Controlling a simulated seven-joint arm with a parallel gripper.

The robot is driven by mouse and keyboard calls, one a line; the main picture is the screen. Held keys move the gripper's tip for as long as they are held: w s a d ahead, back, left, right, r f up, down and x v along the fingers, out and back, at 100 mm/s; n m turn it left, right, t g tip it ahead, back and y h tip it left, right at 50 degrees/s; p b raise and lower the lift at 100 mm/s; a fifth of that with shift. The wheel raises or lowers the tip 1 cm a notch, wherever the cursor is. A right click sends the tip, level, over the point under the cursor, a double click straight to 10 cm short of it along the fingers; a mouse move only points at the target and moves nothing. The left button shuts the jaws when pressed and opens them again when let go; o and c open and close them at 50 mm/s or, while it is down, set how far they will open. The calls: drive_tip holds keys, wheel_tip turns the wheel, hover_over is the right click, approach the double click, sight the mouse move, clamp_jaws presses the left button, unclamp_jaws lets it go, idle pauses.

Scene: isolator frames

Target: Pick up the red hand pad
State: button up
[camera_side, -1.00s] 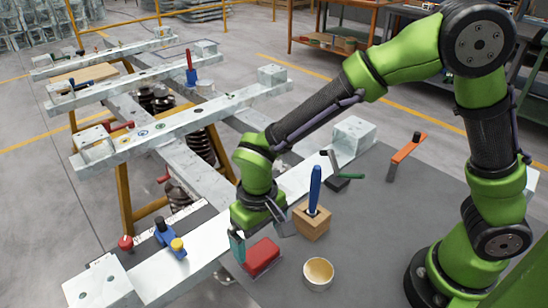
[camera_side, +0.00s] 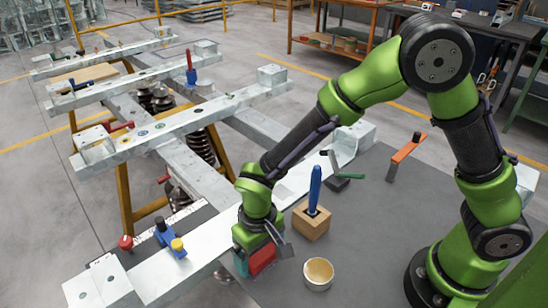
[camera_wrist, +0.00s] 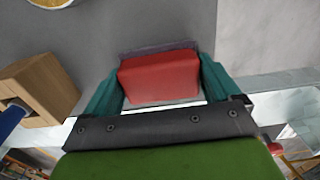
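The red hand pad (camera_side: 262,260) is a red block on a thin grey base, lying at the left front edge of the grey table. My gripper (camera_side: 260,262) is lowered around it, pointing down, with the pad between its fingers. In the wrist view the pad (camera_wrist: 160,77) is centred between the two teal fingers of my gripper (camera_wrist: 161,80). The fingers are spread wide, one close along each side of the pad, and I see no clear grip on it. In the side view the fingers and wrist partly cover the pad.
A wooden block with a blue-handled tool (camera_side: 311,222) stands close to the right of my gripper. A cream cup (camera_side: 318,273) stands in front of it. A pale metal frame beam (camera_side: 160,275) runs along the left. An orange-handled tool (camera_side: 405,153) lies farther back.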

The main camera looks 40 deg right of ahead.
sight(262, 252)
drive_tip(key=shift+c, duration=0.4)
drive_tip(key=shift+r, duration=0.45)
drive_tip(key=r, duration=0.3)
drive_tip(key=shift+s+d, duration=0.15)
drive_tip(key=shift+s, duration=0.05)
drive_tip(key=s+d, duration=0.3)
drive_tip(key=s, duration=0.1)
drive_tip(key=s+d, duration=0.3)
drive_tip(key=s, duration=0.1)
drive_tip(key=s+d+r, duration=0.1)
drive_tip(key=s+d, duration=0.1)
drive_tip(key=s, duration=0.2)
drive_tip(key=shift+s+d, duration=0.4)
